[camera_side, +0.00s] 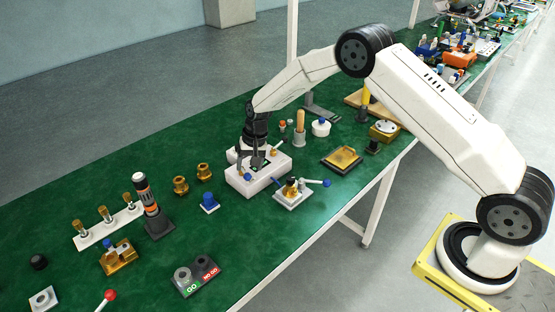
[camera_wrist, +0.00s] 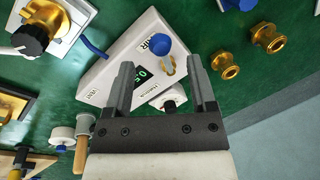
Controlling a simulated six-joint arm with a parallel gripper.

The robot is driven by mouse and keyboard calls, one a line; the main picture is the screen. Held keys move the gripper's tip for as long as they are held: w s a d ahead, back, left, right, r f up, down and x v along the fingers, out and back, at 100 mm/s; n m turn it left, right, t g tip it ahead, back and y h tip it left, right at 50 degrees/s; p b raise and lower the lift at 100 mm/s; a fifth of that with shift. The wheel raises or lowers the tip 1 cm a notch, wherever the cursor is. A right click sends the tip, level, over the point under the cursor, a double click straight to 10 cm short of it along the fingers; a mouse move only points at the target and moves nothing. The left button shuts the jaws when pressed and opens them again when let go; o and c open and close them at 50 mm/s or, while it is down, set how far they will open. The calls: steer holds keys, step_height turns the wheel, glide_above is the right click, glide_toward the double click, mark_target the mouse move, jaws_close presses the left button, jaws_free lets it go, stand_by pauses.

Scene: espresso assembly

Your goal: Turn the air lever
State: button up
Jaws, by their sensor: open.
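A white box (camera_side: 262,178) with a small display stands mid-table. In the wrist view the white box (camera_wrist: 122,62) carries the letters AIR beside a round blue knob (camera_wrist: 168,47), with a small brass fitting (camera_wrist: 168,66) below it. I cannot tell whether the blue knob is the air lever's end. My gripper (camera_side: 250,161) is low over the box, its lower end overlapping the box in the side view. In the wrist view my gripper (camera_wrist: 160,72) is open, its fingers apart and nothing held between them; the blue knob shows just beyond the gap.
A white block with a brass valve (camera_side: 291,187) and blue-tipped levers stands right of the box. Two brass fittings (camera_side: 181,186) (camera_side: 204,171) and a blue-topped block (camera_side: 209,203) lie left. A gold tray (camera_side: 342,158) is to the right.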

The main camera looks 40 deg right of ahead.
steer(key=shift+s+d+r, duration=0.1)
steer(key=shift+d+r, duration=0.1)
steer(key=shift+r, duration=0.8)
steer(key=shift+s+d+r, duration=0.1)
steer(key=shift+d+r, duration=0.05)
steer(key=shift+r, duration=0.85)
steer(key=s+d+r+n+h, duration=0.1)
steer(key=s+r+n, duration=0.2)
steer(key=s, duration=1.1)
steer(key=s+d+r+n+t, duration=0.1)
steer(key=s+r+n, duration=0.2)
steer(key=s, duration=1.1)
step_height(320, 180, up, 3)
steer(key=shift+s+f+h, duration=0.1)
steer(key=shift+s+h, duration=0.1)
steer(key=shift+h, duration=0.2)
